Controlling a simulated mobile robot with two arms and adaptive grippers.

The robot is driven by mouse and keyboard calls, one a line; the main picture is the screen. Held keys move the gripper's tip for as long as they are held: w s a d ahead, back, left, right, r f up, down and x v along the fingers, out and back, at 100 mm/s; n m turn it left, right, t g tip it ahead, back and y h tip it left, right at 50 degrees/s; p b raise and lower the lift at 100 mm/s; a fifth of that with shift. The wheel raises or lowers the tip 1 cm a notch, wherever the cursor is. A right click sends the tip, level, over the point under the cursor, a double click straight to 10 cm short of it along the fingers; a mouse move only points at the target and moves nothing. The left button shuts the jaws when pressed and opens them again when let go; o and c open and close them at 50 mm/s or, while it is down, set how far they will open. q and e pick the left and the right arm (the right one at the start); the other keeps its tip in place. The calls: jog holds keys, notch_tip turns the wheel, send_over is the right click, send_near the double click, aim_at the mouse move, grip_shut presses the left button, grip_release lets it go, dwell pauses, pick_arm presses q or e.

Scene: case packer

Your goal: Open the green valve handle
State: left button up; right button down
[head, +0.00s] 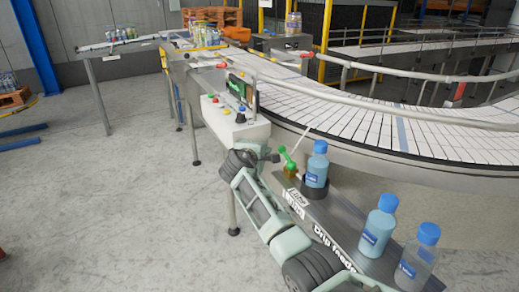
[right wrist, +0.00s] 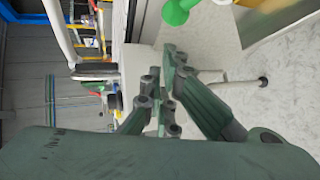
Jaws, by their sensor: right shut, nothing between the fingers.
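The green valve handle (head: 287,157) sits on a small brass-coloured valve at the far end of the drip feeder's metal shelf. It slants up to the left in the head view. Part of a green object, which looks like this handle, shows at the top edge of the right wrist view (right wrist: 178,11). My right gripper (head: 271,157) is just left of the handle in the head view, and a small gap seems to separate them. In the right wrist view its fingers (right wrist: 176,62) are together with nothing between them. My left gripper is not in view.
A blue-capped bottle (head: 317,166) stands in a dark holder close beside the valve. Two more bottles (head: 379,226) (head: 417,259) stand along the metal shelf (head: 338,216). A control box (head: 229,124) with buttons and the curved conveyor (head: 390,128) lie behind. Open floor is left.

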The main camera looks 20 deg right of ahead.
pick_arm(q)
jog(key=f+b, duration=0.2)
jog(key=b, duration=0.1)
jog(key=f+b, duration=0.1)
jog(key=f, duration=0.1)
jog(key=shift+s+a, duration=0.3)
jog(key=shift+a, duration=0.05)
pick_arm(e)
jog(key=a+r, duration=0.3)
jog(key=a, duration=0.7)
jog(key=shift+s+r, duration=0.25)
jog(key=shift+s, duration=0.1)
jog(key=shift+a, duration=0.2)
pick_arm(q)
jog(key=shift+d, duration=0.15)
